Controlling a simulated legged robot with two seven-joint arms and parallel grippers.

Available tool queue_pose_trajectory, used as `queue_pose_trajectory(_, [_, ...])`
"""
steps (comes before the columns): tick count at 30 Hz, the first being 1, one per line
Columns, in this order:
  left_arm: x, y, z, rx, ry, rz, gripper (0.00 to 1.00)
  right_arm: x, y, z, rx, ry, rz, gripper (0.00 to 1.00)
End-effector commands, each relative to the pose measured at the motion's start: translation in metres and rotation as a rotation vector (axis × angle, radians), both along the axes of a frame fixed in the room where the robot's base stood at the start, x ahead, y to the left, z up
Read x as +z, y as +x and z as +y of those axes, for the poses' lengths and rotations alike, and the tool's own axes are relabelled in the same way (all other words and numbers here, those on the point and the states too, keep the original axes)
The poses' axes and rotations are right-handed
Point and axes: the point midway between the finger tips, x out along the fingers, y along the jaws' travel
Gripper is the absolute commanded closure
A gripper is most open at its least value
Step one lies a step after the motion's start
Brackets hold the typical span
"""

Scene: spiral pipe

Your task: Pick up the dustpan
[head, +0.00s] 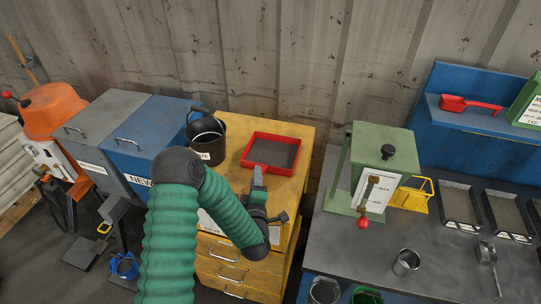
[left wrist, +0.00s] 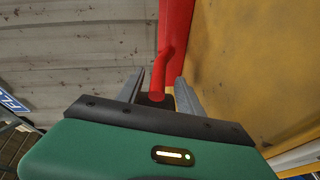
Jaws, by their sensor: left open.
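The dustpan (head: 280,171) is a red tray with a dark inside, lying on top of the yellow drawer cabinet (head: 305,135). My left gripper (head: 258,176) is at its near edge, open. In the left wrist view the dustpan's red handle (left wrist: 167,65) points toward me, and its rounded end lies between the two open fingers of my left gripper (left wrist: 163,82). I cannot tell whether either finger touches it. My right gripper is not in view.
A dark bucket (head: 207,140) stands left of the dustpan on the cabinet. Blue (head: 155,125) and grey (head: 100,130) bins are further left. A workbench (head: 380,245) with a green device (head: 375,140) is to the right. A red scoop (head: 453,103) lies on the blue shelf. A corrugated wall is behind.

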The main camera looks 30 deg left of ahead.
Motion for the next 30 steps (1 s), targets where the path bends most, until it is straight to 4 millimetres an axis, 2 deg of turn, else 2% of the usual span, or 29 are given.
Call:
queue_pose_trajectory(1, [0.0002, 0.0001, -0.0008, -0.001, 0.0, 0.0, 0.61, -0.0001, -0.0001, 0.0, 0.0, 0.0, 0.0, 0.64])
queue_pose_trajectory(10, [0.0, 0.0, -0.0026, -0.002, 0.0, 0.002, 1.0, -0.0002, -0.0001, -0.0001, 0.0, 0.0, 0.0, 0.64])
queue_pose_trajectory(30, [-0.0017, -0.0005, -0.0003, 0.001, -0.001, 0.004, 1.0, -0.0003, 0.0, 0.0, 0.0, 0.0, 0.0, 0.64])
